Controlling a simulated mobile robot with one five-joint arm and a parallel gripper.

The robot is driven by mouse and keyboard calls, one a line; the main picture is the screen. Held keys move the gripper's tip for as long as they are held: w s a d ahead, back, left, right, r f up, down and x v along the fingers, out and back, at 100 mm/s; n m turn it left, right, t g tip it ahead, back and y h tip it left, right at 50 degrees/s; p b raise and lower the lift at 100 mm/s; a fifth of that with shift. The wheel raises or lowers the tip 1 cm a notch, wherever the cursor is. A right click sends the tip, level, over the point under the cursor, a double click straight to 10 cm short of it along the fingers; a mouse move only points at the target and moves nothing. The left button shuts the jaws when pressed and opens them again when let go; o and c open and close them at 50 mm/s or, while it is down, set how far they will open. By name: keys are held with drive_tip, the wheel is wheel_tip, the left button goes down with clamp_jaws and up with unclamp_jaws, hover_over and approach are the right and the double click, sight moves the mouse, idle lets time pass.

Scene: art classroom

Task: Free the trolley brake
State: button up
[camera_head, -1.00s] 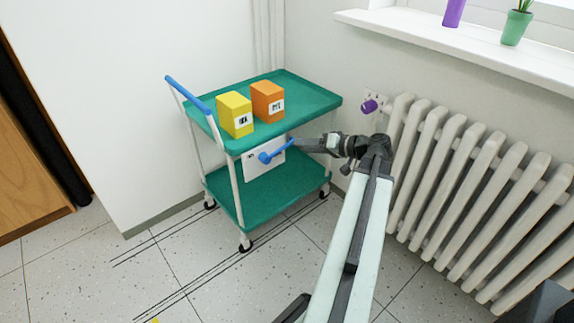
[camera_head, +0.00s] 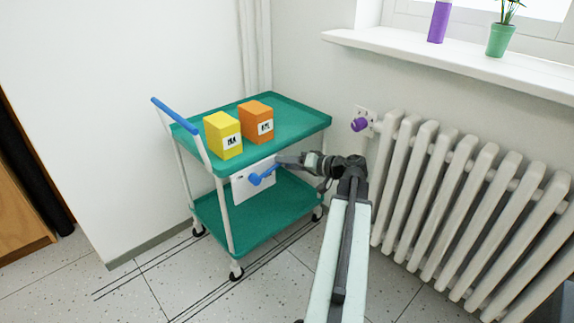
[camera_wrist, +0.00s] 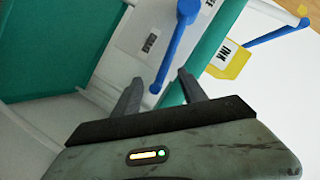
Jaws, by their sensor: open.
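The trolley (camera_head: 232,227) has two teal shelves, white legs and a blue push handle (camera_head: 174,115). A white plate (camera_head: 241,190) under its top shelf carries the blue brake lever (camera_head: 262,175). The lever slants up to the right from its round hub in the head view. My gripper (camera_head: 279,163) is at the lever's free end. In the wrist view my gripper (camera_wrist: 160,88) is open, and the end of the lever (camera_wrist: 172,50) lies between or just beyond the fingertips. I cannot tell whether they touch. The plate's lettering is partly hidden.
A yellow box (camera_head: 222,136) and an orange box (camera_head: 257,121) stand on the top shelf. Dark lines run on the floor by the trolley's castors.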

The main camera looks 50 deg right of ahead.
clamp_jaws()
drive_tip(key=shift+s, duration=0.1)
idle(1.2)
